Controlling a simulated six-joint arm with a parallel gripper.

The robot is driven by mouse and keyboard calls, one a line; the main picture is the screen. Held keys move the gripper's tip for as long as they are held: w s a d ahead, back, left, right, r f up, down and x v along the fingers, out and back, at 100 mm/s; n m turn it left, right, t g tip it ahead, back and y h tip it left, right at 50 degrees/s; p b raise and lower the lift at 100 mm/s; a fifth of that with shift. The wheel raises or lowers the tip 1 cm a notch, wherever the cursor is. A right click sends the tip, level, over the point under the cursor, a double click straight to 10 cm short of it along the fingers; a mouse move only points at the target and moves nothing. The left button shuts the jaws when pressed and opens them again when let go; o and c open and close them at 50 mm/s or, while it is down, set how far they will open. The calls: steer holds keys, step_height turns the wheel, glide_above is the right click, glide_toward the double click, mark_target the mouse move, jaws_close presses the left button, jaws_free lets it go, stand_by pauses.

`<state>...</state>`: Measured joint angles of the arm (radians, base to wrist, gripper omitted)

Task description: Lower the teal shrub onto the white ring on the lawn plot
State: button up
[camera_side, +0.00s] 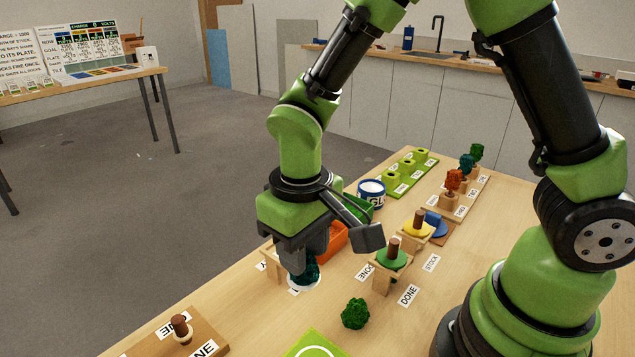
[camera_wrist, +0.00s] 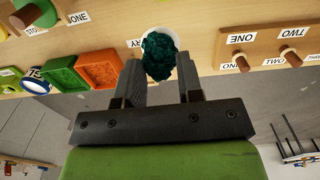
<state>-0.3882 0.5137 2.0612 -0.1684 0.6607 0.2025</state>
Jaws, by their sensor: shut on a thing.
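The teal shrub (camera_side: 309,271) is held low between the fingers of my gripper (camera_side: 301,262). In the wrist view the shrub (camera_wrist: 158,55) sits between my two dark fingers, foliage towards the camera. A white round piece (camera_side: 304,284) shows just under the shrub; I cannot tell whether they touch. The green lawn plot (camera_side: 296,353) is at the bottom edge of the side view, cut off by the frame, with part of its white ring (camera_side: 315,350) visible. My gripper is to the upper left of the plot, away from the ring.
A dark green shrub (camera_side: 355,314) lies on the table near the plot. A wooden stand with a green disc (camera_side: 391,260) is to the right. Orange (camera_side: 337,236) and green bins and a glue tub (camera_side: 371,193) stand behind. A pegged board (camera_side: 178,340) is front left.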

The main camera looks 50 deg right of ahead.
glide_toward(315, 344)
step_height(315, 344, up, 2)
steer(key=s+a, duration=0.2)
steer(key=shift+s+a+f, duration=0.1)
steer(key=shift+a+f, duration=0.05)
steer(key=shift+f, duration=1.4)
steer(key=shift+s+a+f, duration=0.1)
steer(key=shift+a+f, duration=0.05)
steer(key=shift+f, duration=1.35)
steer(key=o, duration=0.8)
steer(key=shift+r, duration=0.1)
step_height(315, 344, up, 7)
